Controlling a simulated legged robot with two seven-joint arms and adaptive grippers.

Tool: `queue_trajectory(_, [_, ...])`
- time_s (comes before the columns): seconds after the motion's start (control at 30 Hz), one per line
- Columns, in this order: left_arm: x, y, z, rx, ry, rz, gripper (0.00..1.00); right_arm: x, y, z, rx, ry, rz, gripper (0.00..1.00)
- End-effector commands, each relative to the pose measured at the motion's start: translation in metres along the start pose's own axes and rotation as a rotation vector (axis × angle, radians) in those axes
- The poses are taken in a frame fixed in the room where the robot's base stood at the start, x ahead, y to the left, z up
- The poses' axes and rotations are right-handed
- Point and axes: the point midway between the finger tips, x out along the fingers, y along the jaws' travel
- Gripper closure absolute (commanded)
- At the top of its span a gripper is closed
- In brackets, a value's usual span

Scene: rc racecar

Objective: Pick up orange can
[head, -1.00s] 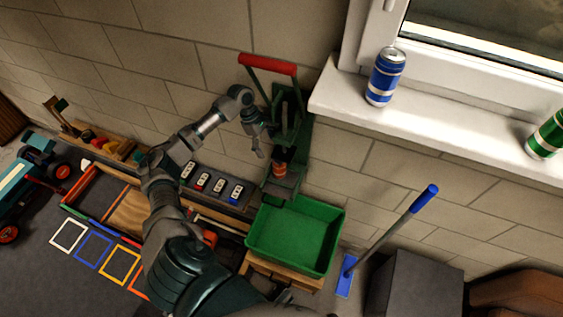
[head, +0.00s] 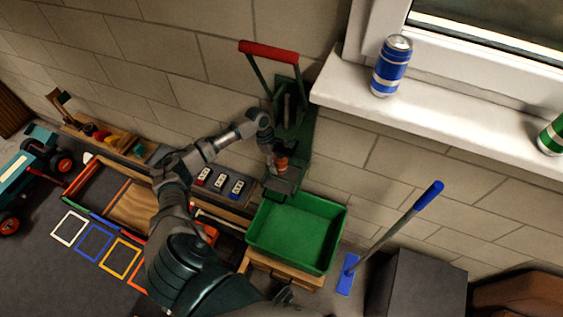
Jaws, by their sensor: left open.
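The small orange can (head: 281,164) stands in the dark green can press (head: 299,135), below its red-handled lever (head: 269,51). My left arm reaches in from below, and its open gripper (head: 275,158) is right at the can, on its left side. The gripper partly covers the can, and I cannot tell whether the fingers touch it. My right gripper is not in view.
A green bin (head: 297,235) sits just below the press. A blue can (head: 391,66) and a green can (head: 551,136) stand on the windowsill (head: 430,115). A blue-ended stick tool (head: 398,230) leans at right. Switches (head: 220,182) lie left of the press.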

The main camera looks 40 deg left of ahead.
Motion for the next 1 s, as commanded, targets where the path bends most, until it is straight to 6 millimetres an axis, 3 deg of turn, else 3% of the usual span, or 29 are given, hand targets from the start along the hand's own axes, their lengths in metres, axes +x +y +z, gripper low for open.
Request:
queue_trajectory(0.07, [-0.001, 0.0, -0.001, 0.0, 0.0, 0.0, 0.18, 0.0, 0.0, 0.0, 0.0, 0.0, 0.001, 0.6])
queue_trajectory(0.27, [0.0, 0.0, -0.002, -0.001, -0.002, -0.001, 0.63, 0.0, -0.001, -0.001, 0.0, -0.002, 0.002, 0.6])
queue_trajectory(0.67, [-0.005, 0.001, -0.004, -0.002, 0.0, 0.0, 0.67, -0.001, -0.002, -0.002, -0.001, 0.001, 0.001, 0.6])
queue_trajectory(0.8, [-0.026, 0.001, -0.012, -0.003, 0.0, 0.002, 0.7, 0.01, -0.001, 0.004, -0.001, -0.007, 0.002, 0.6])
queue_trajectory(1.0, [-0.067, 0.001, -0.048, -0.005, 0.0, 0.003, 0.71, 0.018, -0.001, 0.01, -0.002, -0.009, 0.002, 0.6])
